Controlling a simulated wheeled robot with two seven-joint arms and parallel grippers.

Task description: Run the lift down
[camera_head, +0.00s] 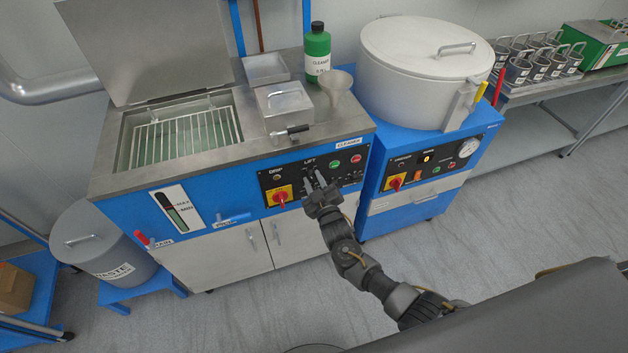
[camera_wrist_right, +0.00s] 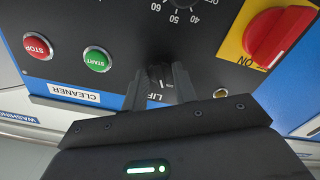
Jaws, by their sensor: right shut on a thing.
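The cleaner (camera_head: 335,147) is a blue and steel machine at the middle left. Its black control panel (camera_head: 270,180) carries a label reading LIFT above a selector switch. My right gripper (camera_head: 318,185) is at this panel, with its fingers pointing into it. In the right wrist view the gripper (camera_wrist_right: 162,80) is shut on the black lift switch (camera_wrist_right: 158,74), which has a white mark. The LIFT label beside it is partly hidden by a finger. A wire rack (camera_head: 180,135) shows in the open tank at the left. My left gripper is not in view.
Green START (camera_wrist_right: 97,59) and red STOP (camera_wrist_right: 38,46) buttons lie on one side of the switch. A red rotary switch on yellow (camera_wrist_right: 277,35) lies on the other. A funnel (camera_head: 336,83) and green bottle (camera_head: 317,52) stand on top. A round lidded vessel (camera_head: 400,60) stands right.

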